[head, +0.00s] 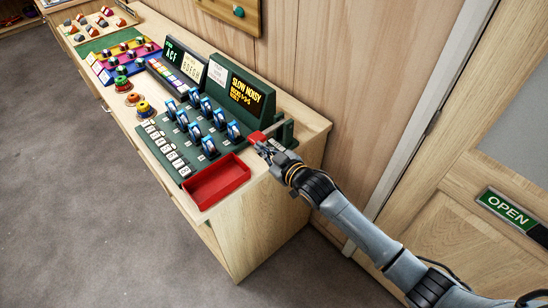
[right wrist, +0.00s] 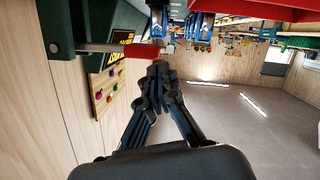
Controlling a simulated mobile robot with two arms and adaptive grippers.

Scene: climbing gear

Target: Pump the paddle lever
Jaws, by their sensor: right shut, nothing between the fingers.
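The paddle lever (head: 257,136) has a red paddle at the right end of the green device on the bench. In the right wrist view its red paddle (right wrist: 143,52) sits on a grey bar that runs to a dark green post (right wrist: 62,25). My right gripper (head: 265,147) is shut and empty, close beside the paddle. In the right wrist view its closed fingertips (right wrist: 160,70) are right by the paddle's end; I cannot tell whether they touch. My left gripper is not in view.
The green device carries several blue-and-white handles (head: 207,145) and a "SLOW NOISY" display (head: 244,92). A red tray (head: 217,182) lies at the bench's front right. The wooden wall (head: 345,60) is close behind. Open grey floor (head: 90,210) lies in front.

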